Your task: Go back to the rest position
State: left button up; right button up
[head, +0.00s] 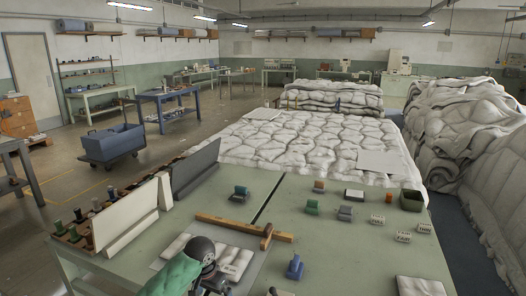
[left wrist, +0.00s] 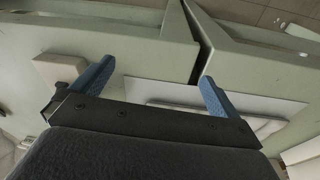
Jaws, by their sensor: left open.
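My left gripper (left wrist: 154,85) shows in the left wrist view with its two blue fingers spread wide apart and nothing between them. Beyond the fingers are the pale green table (left wrist: 150,50) and a flat white sheet or board. In the head view, my left arm, with a green sleeve and a dark round joint, is at the bottom, over the near left part of the green table (head: 330,240). Its fingertips cannot be made out there. My right gripper is in neither view.
A wooden T-square (head: 232,224) lies by the arm. White boards (head: 125,215) stand upright at the table's left edge. Small blocks, tags and a blue stamp-like piece (head: 295,267) are scattered to the right. A quilted duvet (head: 300,142) lies behind; grey heaps (head: 465,125) rise at right.

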pick_arm(q)
jog(key=s+d+f+h, duration=0.1)
jog(key=s+d+f, duration=0.3)
jog(key=s, duration=0.6)
jog(key=s+a+f+n+t+y, duration=0.1)
jog(key=s+a, duration=0.2)
jog(key=s, duration=0.6)
jog(key=s+a+f+n+t, duration=0.1)
jog(key=s+a, duration=0.3)
jog(key=s, duration=0.5)
jog(key=s+a+f+n+t+y, duration=0.1)
jog(key=s+a, duration=0.2)
jog(key=s, duration=0.6)
jog(key=s+d+f+g, duration=0.1)
jog(key=s+f, duration=0.1)
jog(key=f, duration=1.8)
jog(key=s+d+f+g, duration=0.1)
jog(key=s+d+f, duration=0.1)
jog(key=f, duration=1.9)
jog(key=shift+s+d, duration=0.25)
jog(key=shift+s, duration=0.45)
jog(key=shift+r, duration=0.1)
